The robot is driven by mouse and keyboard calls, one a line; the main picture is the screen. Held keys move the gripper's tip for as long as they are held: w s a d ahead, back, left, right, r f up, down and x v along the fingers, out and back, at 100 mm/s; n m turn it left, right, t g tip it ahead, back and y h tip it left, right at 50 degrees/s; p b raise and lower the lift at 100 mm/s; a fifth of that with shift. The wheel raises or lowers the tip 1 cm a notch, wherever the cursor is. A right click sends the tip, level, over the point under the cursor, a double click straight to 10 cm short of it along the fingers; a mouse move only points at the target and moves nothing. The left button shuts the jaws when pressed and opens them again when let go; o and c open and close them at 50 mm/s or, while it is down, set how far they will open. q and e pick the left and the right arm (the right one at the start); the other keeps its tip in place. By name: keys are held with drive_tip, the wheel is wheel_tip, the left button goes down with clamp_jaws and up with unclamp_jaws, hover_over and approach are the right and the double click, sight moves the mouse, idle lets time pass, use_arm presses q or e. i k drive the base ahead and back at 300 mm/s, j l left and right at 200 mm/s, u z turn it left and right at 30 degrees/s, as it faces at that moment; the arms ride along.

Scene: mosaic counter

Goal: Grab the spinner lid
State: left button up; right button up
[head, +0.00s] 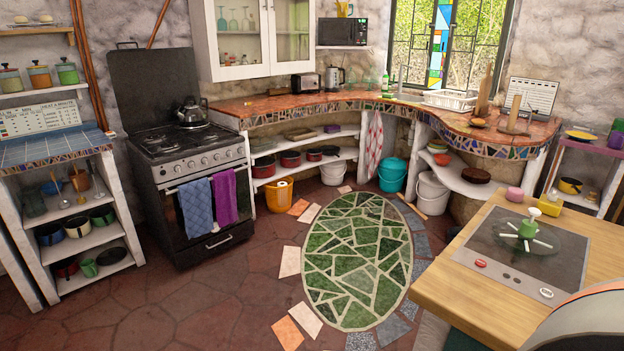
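A green spoked piece with a pale knob on top (527,235) stands on a dark flat panel (490,236) set on the wooden table at the right. Several short pale-tipped spokes spread from its hub. It looks like the spinner, but I cannot tell which part is its lid. Neither of my grippers shows in the head view, and nothing touches the green piece.
The wooden table (447,289) also holds a pink block (514,194) and a yellow block (549,207) at its back edge. A grey and orange curved shape covers its lower right corner. Open floor with a green oval mosaic (357,262) lies left of the table.

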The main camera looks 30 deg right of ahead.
sight(533, 239)
drive_tip(key=i+j+z, duration=0.15)
drive_tip(key=i+z, duration=0.15)
drive_tip(key=i, duration=0.25)
drive_tip(key=i+j+z, duration=0.35)
drive_tip(key=i, duration=0.15)
drive_tip(key=i+z, duration=0.15)
drive_tip(key=z, duration=0.3)
drive_tip(key=i+z, duration=0.15)
drive_tip(key=z, duration=0.3)
drive_tip(key=i+j+z, duration=0.1)
drive_tip(key=z, duration=0.35)
drive_tip(key=i+j+z, duration=0.1)
drive_tip(key=z, duration=0.4)
drive_tip(key=j+z, duration=0.25)
drive_tip(key=z, duration=0.2)
drive_tip(key=i+j+z, duration=0.1)
drive_tip(key=j+z, duration=0.15)
drive_tip(key=z, duration=0.2)
